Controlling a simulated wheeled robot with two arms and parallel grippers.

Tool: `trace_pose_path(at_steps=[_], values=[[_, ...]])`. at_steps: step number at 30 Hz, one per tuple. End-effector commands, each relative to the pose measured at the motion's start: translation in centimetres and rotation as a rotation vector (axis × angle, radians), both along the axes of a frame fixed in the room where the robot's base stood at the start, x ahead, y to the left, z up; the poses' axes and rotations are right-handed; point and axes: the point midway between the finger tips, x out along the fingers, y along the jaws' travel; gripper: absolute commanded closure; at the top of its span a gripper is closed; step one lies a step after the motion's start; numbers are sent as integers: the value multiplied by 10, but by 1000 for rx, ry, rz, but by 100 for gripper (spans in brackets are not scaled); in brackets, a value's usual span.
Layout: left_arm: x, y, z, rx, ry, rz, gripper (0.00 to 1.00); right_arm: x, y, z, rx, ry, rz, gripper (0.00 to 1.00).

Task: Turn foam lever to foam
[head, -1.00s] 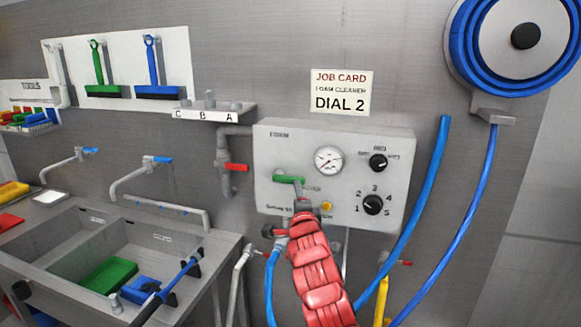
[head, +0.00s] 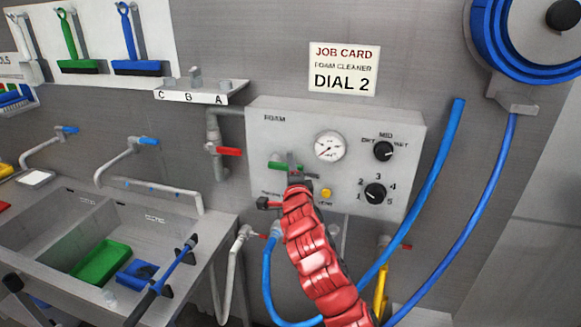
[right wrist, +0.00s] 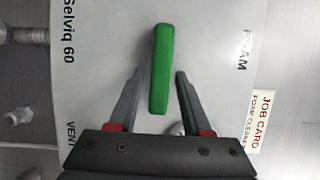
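The green foam lever (head: 280,166) lies horizontally on the front of the grey foam unit (head: 255,135), below the FOAM label. In the right wrist view the lever (right wrist: 160,68) stands between my two fingers, with a gap on each side. My right gripper (head: 293,178) is open at the lever and its fingertips (right wrist: 158,78) point at the panel. In the head view the gripper covers the lever's right end. The wrist view shows the labels Selviq 60 on the left and FOAM on the right.
A pressure gauge (head: 330,146), two black dials (head: 375,194) and a yellow button (head: 326,193) sit right of the lever. A red-handled valve (head: 229,152) is left of the unit. A blue hose (head: 418,200) hangs at right. A sink (head: 195,222) stands lower left.

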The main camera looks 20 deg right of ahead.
Motion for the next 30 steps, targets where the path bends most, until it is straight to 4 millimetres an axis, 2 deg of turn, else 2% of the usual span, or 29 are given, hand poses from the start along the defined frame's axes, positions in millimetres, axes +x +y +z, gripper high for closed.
trace_pose_path(at_steps=[1, 7, 8, 30], values=[[0, 0, 0, 0, 0, 0, 50, 0, 0, 0, 0, 0, 0, 62], [0, 0, 0, 0, 0, 0, 50, 0, 0, 0, 0, 0, 0, 98], [0, 0, 0, 0, 0, 0, 50, 0, 0, 0, 0, 0, 0, 100], [0, 0, 0, 0, 0, 0, 50, 0, 0, -1, 0, 2, 0, 100]])
